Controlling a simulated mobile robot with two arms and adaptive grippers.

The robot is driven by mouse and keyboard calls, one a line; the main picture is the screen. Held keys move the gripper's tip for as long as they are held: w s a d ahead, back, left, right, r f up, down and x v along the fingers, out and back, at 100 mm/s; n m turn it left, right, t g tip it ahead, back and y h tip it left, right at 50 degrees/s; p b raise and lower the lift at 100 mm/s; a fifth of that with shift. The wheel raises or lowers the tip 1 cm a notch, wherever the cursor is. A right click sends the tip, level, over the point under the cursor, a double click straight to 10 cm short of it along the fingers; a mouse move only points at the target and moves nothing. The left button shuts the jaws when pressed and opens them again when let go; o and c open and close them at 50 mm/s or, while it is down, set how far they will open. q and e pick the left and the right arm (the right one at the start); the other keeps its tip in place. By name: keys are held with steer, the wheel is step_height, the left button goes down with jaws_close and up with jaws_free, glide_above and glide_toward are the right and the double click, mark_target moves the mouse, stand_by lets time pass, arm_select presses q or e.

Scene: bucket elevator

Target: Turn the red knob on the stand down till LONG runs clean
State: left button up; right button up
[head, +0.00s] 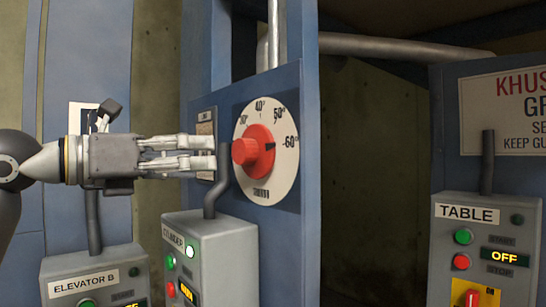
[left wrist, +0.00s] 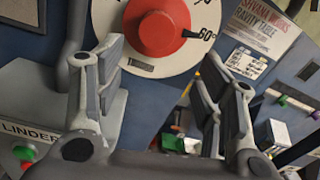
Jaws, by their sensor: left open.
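The red knob (head: 254,148) sits on a round white dial (head: 284,185) on the blue stand (head: 300,90). Its black pointer is at about the 60 mark. My left gripper (head: 214,154) is open and comes in from the left, its fingertips just left of the knob. In the left wrist view the knob (left wrist: 163,28) shows beyond the open, empty fingers of my left gripper (left wrist: 158,70), apart from them. The pointer there also lies near 60. Nothing labelled LONG can be made out. My right gripper is out of view.
A grey CYLINDER control box (head: 225,255) with a bent conduit stands below the dial, close under my gripper. An ELEVATOR B box (head: 60,270) is at lower left. A TABLE box (head: 450,245) reading OFF is at right, under a warning sign (head: 500,105).

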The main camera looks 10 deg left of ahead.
mark_target(239, 154)
arm_select(q)
steer(key=shift+y, duration=0.3)
steer(key=w+d+p, duration=0.1)
steer(key=w, duration=0.1)
steer(key=w+d+r+p, duration=0.1)
steer(key=w+p, duration=0.1)
steer(key=shift+d, duration=0.2)
steer(key=p+x, duration=0.1)
steer(key=x, duration=0.2)
steer(key=shift+w+d, duration=0.1)
steer(key=shift+w, duration=0.05)
steer(key=shift+w+d+f, duration=0.1)
steer(key=shift+w+d, duration=0.2)
steer(key=shift+w, duration=0.1)
steer(key=shift+c, duration=1.6)
steer(key=c, duration=0.5)
steer(key=shift+c, duration=1)
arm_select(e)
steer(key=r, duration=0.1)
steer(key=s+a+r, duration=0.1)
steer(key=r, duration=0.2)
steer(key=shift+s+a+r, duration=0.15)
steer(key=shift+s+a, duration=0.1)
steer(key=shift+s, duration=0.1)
